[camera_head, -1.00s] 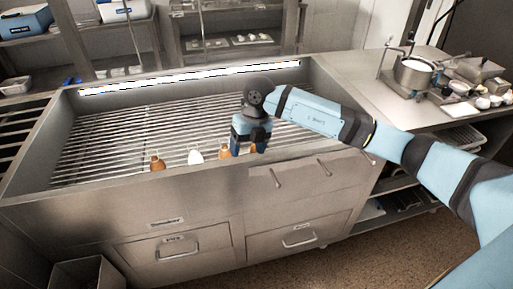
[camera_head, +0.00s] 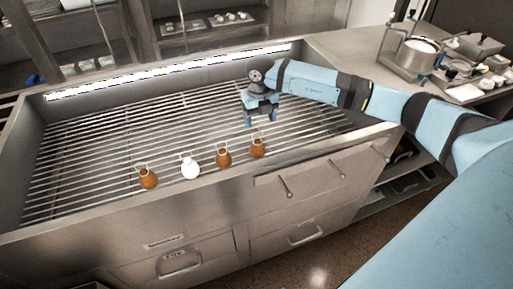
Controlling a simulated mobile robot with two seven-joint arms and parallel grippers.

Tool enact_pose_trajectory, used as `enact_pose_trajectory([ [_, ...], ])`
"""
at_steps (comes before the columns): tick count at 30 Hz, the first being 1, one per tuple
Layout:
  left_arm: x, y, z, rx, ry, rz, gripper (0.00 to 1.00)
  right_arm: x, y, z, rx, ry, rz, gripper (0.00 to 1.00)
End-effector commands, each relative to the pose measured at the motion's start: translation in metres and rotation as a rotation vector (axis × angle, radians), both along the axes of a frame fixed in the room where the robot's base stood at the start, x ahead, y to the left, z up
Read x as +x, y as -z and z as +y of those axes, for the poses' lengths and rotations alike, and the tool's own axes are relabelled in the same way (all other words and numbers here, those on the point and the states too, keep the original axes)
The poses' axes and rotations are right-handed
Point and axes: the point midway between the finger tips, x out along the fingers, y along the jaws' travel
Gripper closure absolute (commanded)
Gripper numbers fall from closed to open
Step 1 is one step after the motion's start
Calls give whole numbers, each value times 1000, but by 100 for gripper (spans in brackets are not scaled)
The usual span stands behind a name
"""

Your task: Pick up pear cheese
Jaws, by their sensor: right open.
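Several pear-shaped cheeses with string loops stand in a row on the metal slat grate (camera_head: 100,150), near its front wall. One is brown at the left (camera_head: 148,179), one is white (camera_head: 190,168), and two more are brown, a middle one (camera_head: 223,158) and a right one (camera_head: 257,148). My right gripper (camera_head: 261,120) is open and empty, pointing down above the grate, behind and slightly right of the rightmost brown cheese. It does not touch any cheese. My left gripper is not in view.
The steel basin's front rim (camera_head: 200,192) stands just in front of the cheeses. A counter at the right holds a pot (camera_head: 413,57) and small dishes. Most of the grate behind the cheeses is free.

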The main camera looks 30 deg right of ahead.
Motion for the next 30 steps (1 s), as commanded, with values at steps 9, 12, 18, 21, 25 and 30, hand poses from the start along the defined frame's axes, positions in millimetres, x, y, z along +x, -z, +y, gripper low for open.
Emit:
enact_pose_trajectory([
  [9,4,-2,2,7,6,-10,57,0,30,1,1,0,1,30],
  [12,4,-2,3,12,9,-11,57,-1,38,4,1,-1,2,30],
  [18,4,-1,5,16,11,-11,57,-4,68,10,1,0,3,30],
  [21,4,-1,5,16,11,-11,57,-3,78,10,0,0,1,30],
  [25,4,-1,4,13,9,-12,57,-3,81,9,1,0,-1,30],
  [30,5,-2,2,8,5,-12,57,-3,80,9,1,0,-1,46],
])
